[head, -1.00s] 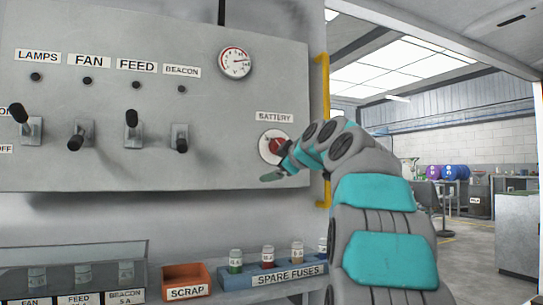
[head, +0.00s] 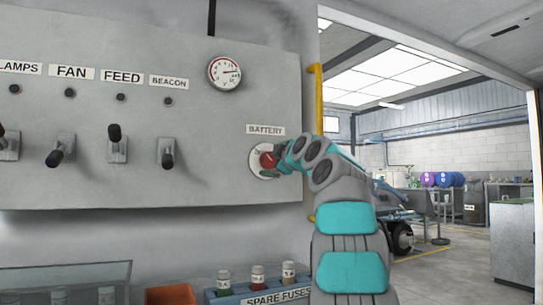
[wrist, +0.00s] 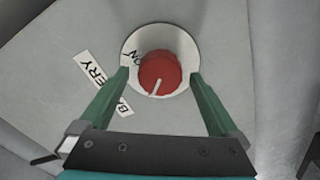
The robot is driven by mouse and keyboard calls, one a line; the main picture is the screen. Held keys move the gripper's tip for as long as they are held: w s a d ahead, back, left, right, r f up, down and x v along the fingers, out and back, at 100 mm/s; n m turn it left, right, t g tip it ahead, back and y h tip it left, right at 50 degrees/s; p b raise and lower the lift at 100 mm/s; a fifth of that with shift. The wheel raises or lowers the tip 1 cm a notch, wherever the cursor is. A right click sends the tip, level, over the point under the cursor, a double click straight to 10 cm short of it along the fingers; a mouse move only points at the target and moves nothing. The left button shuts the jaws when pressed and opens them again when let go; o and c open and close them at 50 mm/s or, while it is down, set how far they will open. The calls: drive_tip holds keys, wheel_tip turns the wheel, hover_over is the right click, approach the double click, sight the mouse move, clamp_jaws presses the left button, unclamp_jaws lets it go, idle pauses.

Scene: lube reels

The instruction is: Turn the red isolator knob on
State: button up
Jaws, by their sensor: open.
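The red isolator knob (head: 268,160) sits on a round white plate under the BATTERY label (head: 265,130) on the grey panel. In the wrist view the red knob (wrist: 159,73) shows a white pointer line, which points down and slightly left in the picture. The word ON is on the plate (wrist: 186,49) at its upper left, away from the pointer. My gripper (wrist: 160,88) is open, with one green finger on each side of the knob and gaps between them and it. In the head view my gripper (head: 276,161) partly covers the knob's right side.
Several toggle switches (head: 115,146) and a round gauge (head: 225,72) are on the panel to the left. A yellow rail (head: 317,110) runs along the panel's right edge. Below are a spare fuses rack (head: 270,296) and an orange scrap bin (head: 171,294).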

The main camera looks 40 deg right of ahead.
drive_tip(key=shift+w+d, duration=0.15)
drive_tip(key=shift+w, duration=0.2)
drive_tip(key=c, duration=1.4)
